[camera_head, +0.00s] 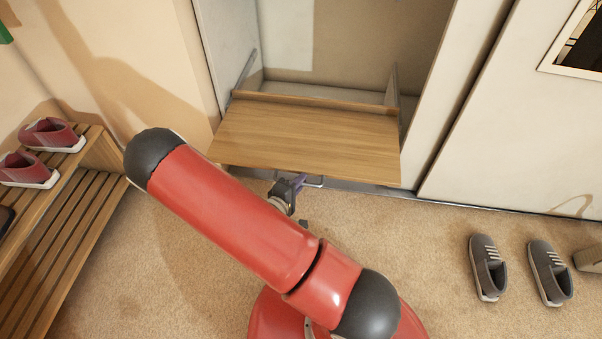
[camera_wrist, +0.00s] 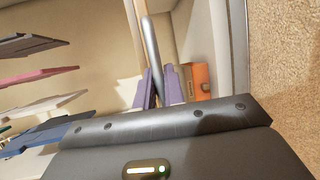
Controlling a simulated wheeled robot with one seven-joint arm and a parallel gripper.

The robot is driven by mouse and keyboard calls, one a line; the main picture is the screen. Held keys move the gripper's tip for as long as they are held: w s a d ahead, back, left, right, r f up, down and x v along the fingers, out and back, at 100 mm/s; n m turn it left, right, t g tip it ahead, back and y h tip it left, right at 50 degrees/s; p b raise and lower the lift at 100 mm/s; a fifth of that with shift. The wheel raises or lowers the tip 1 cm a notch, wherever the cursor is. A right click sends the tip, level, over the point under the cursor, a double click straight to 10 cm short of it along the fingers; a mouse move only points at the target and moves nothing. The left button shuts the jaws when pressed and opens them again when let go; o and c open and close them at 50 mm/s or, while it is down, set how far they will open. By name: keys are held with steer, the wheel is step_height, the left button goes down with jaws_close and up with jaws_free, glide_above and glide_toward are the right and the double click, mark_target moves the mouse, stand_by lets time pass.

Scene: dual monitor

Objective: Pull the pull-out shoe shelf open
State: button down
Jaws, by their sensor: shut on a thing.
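The pull-out shoe shelf (camera_head: 310,137) is a light wooden board with a raised strip along its back. It lies in the open closet, between metal side rails, and its front edge reaches out past the sill. A thin metal handle (camera_head: 315,182) shows under its front edge. My gripper (camera_head: 297,183) is at this handle, shut on it, with purple fingers. In the wrist view the fingers (camera_wrist: 160,92) close around a grey bar, the handle (camera_wrist: 151,55).
A slatted wooden rack (camera_head: 62,215) with red shoes (camera_head: 50,134) stands at the left. Grey shoes (camera_head: 488,267) stand on the carpet at the right. A white sliding door (camera_head: 510,120) is right of the opening. Carpet in front of the shelf is mostly clear.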

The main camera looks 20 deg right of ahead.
stand_by(0.3)
steer(key=c, duration=1.5)
jaws_free()
steer(key=v, duration=0.8)
steer(key=shift+p, duration=0.3)
steer(key=shift+w, duration=0.15)
